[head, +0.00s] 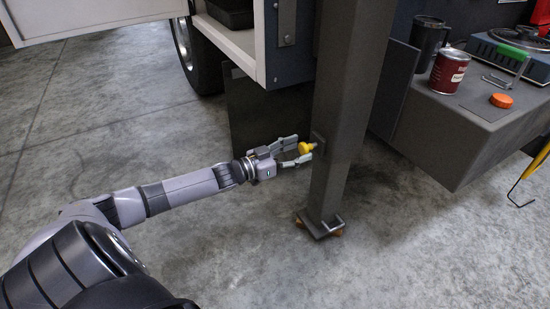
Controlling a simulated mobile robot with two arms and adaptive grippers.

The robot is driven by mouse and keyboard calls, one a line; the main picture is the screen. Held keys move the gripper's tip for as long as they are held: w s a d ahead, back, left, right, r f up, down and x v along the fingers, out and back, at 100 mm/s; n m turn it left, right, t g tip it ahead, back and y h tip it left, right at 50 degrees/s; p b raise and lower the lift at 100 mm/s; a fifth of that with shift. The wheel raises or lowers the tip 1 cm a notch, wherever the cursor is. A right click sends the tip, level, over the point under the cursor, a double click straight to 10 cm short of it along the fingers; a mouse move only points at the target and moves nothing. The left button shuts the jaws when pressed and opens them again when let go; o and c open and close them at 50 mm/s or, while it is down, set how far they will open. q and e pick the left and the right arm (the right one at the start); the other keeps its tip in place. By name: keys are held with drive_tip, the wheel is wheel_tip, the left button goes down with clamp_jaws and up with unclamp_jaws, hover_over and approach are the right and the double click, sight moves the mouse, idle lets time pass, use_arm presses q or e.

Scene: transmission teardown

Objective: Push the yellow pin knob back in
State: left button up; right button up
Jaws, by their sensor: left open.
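The yellow pin knob (305,148) sticks out on the left side of a dark square steel post (345,110), at a small bracket on the post. My left gripper (296,151) is open, with its fingers pointing right toward the post. One finger is above and left of the knob and the other is just below it, so the knob is at the fingertips. I cannot tell whether a finger touches it. My right gripper is not in view.
A grey bench (450,140) at the right holds a red can (448,72), a dark cup (428,40), an orange cap (501,100) and a blue device (510,55). A white cabinet (235,40) with a wheel stands behind. The floor at left is clear.

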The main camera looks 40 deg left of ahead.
use_arm(q)
drive_tip(key=v, duration=0.9)
idle(0.5)
